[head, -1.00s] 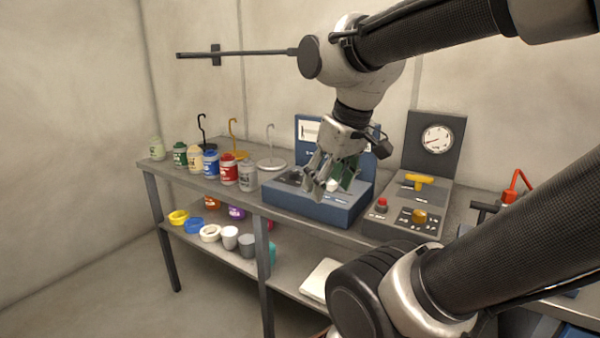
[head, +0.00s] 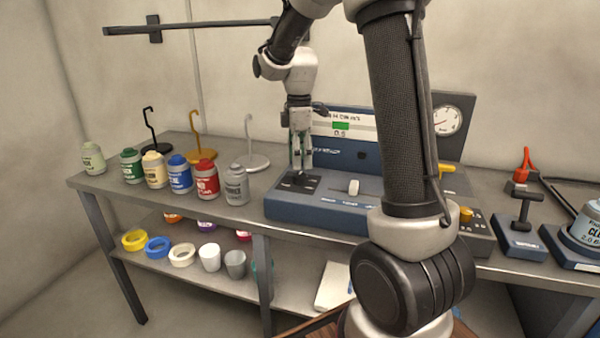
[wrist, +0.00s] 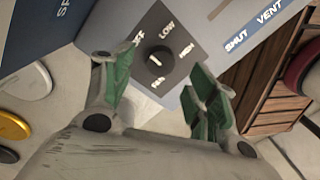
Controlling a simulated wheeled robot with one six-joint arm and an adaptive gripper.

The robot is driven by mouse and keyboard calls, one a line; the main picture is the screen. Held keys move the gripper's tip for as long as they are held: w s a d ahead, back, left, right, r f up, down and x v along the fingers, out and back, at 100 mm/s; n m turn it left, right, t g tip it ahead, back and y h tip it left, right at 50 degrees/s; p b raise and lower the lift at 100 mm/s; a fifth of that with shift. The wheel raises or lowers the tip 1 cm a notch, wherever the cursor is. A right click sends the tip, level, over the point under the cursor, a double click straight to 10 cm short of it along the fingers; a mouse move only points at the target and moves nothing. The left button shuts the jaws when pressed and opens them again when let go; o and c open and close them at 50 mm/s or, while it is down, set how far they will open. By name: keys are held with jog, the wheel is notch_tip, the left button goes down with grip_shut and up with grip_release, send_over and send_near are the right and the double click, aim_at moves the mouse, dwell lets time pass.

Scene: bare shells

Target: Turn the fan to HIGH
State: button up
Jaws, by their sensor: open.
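The fan knob (wrist: 158,60) is black and sits on a dark square plate (wrist: 178,68) in the wrist view. In the head view the plate (head: 312,186) is on the left of the blue console (head: 300,210), and my gripper hides the knob. My gripper (head: 300,168) points down just above it. In the wrist view its green-padded fingers (wrist: 158,88) are spread apart and empty, with the knob beyond the gap between them.
A white slider (head: 353,187), near SHUT and VENT labels, stands right of the plate. Several jars, including a grey one (head: 237,186), and hooked stands (head: 253,145) are to the left.

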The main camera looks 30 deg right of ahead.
aim_at(300, 174)
jog(key=shift+s+a+f, duration=0.1)
jog(key=shift+s+f, duration=0.05)
jog(key=shift+f, duration=2.2)
jog(key=c, duration=1)
